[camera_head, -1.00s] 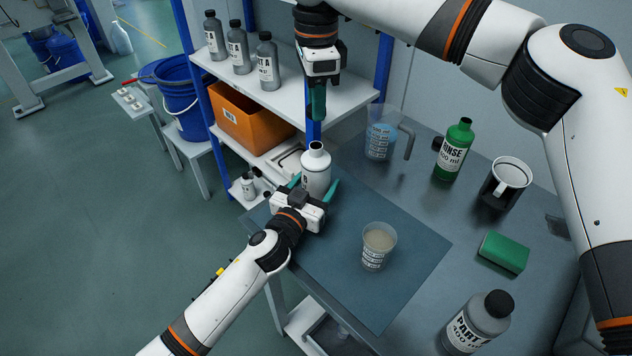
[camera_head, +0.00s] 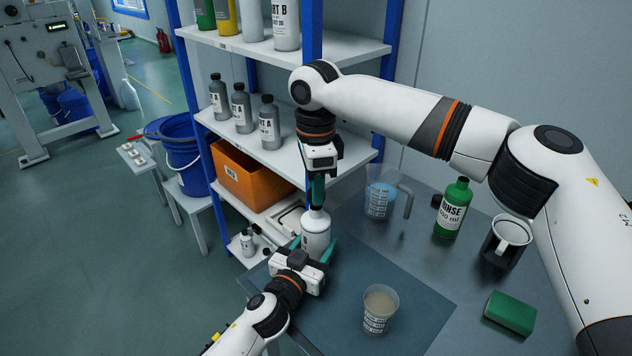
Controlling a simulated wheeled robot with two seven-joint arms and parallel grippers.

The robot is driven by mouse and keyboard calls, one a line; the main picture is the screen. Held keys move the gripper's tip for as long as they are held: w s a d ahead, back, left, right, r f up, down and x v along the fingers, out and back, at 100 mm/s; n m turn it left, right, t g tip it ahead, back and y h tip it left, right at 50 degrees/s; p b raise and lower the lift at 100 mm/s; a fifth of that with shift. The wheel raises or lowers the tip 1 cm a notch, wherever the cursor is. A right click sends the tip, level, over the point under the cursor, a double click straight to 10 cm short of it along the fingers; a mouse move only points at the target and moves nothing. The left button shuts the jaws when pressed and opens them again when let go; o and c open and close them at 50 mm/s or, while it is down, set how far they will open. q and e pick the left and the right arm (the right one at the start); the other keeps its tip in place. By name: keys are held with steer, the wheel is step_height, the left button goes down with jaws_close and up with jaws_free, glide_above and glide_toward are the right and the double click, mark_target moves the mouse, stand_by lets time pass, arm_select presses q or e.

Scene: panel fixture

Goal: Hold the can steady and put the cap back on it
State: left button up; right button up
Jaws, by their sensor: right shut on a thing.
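The white can (camera_head: 315,236) stands upright at the left corner of the dark mat. My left gripper (camera_head: 314,250) reaches in from below, with teal fingers on either side of the can's body. Whether these fingers press on the can I cannot tell. My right gripper (camera_head: 316,195) points straight down over the can, its teal fingers shut, with the tips at the can's neck. The cap is hidden between or below these fingertips, so I cannot see whether it touches the can's mouth.
A cup (camera_head: 379,308) stands on the mat (camera_head: 420,310). A jug (camera_head: 380,197), a green RINSE bottle (camera_head: 452,207), a small black object (camera_head: 437,201), a mug (camera_head: 507,242) and a green block (camera_head: 510,312) are to the right. Shelving (camera_head: 350,150) with bottles and an orange bin (camera_head: 245,178) stands behind.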

mark_target(316, 236)
stand_by(0.3)
steer(key=shift+f, duration=0.85)
steer(key=shift+f, duration=0.55)
steer(key=m, duration=0.3)
steer(key=shift+f, duration=0.1)
steer(key=m, duration=0.3)
steer(key=o, duration=0.9)
